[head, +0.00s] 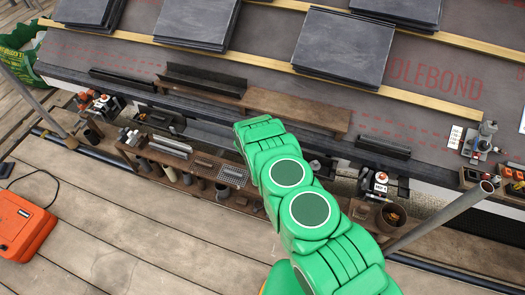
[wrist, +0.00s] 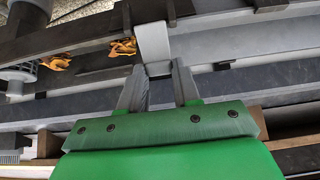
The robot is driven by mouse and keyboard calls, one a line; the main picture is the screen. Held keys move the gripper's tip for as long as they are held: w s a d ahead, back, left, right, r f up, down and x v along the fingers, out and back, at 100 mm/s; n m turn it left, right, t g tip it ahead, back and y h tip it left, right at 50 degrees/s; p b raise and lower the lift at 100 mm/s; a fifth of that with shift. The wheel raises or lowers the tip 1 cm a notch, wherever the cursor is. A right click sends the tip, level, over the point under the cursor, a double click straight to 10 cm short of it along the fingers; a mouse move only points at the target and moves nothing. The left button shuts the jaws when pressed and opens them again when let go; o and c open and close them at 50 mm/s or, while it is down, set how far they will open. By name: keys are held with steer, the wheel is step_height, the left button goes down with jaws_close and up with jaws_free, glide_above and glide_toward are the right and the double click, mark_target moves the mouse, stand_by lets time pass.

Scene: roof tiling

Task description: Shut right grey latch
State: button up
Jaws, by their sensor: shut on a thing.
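The grey latch (wrist: 153,43) is a light grey, rounded strap at the upper middle of the wrist view. It lies against a dark rail, with its lower end between my fingertips. My gripper (wrist: 158,70) has its two grey fingers closed on that end, one on each side. The exact contact is small and partly hidden by the fingers. In the head view my green arm reaches over the bench by the roof edge and hides the gripper and the latch.
In the wrist view, dark rails (wrist: 245,76) run across around the latch. In the head view, a tool shelf (head: 170,155) stands left of my arm. A metal pole (head: 440,215) slants up at right. An orange case (head: 22,225) lies on the plank deck (head: 130,225).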

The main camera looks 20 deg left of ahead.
steer(key=shift+s+d+f, duration=0.1)
steer(key=o, duration=1.1)
steer(key=shift+c, duration=0.2)
steer(key=shift+a+v, duration=0.2)
steer(key=shift+v, duration=3.7)
steer(key=shift+d, duration=0.1)
